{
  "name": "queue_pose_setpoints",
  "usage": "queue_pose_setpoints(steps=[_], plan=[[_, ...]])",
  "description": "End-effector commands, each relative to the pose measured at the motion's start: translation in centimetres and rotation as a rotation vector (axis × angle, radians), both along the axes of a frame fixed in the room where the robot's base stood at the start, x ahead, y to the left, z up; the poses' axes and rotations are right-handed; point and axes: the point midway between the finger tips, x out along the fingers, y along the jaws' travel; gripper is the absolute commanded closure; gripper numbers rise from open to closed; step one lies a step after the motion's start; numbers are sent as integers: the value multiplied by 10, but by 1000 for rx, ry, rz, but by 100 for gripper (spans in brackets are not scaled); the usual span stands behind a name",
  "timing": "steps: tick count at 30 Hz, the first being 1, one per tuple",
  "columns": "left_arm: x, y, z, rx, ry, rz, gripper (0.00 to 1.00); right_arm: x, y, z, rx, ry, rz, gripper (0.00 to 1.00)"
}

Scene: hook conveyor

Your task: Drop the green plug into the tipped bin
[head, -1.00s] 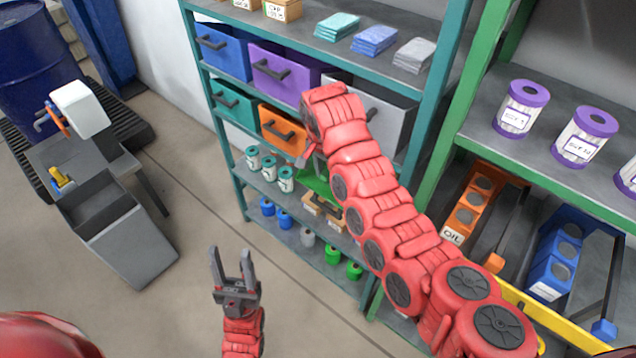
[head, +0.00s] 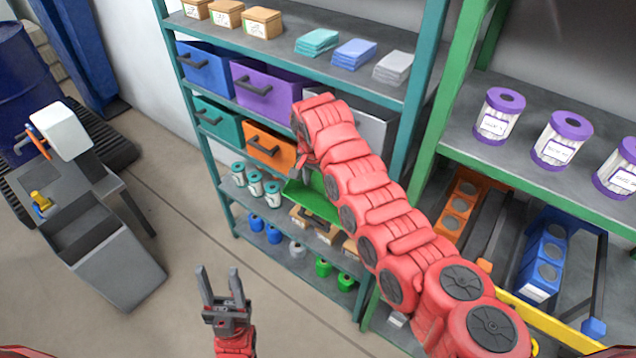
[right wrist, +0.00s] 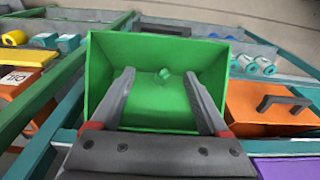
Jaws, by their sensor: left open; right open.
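A green bin (head: 310,200) sticks out from the shelf rack below the orange bin in the head view, partly hidden by my right arm. In the right wrist view the green bin (right wrist: 210,55) is seen into through its open side. My left gripper (head: 219,270) is open and empty above the floor.
An orange bin (head: 268,147) is beside the green bin, with a purple bin (head: 265,90) above. A grey machine with a chute (head: 120,265) stands left. The floor between is clear.

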Motion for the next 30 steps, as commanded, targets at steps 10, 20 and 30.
queue_pose_setpoints(steps=[10, 20, 30], plan=[[0, 0, -15, 0, 0, 0, 50, 0, 2, 20, 1, -7, 0, 21], [0, 0, -34, 0, 0, 0, 50, -8, 5, 91, -4, -3, 0, 21], [0, 0, -48, 0, 0, 0, 50, -14, 10, 141, -2, -2, 0, 21]])
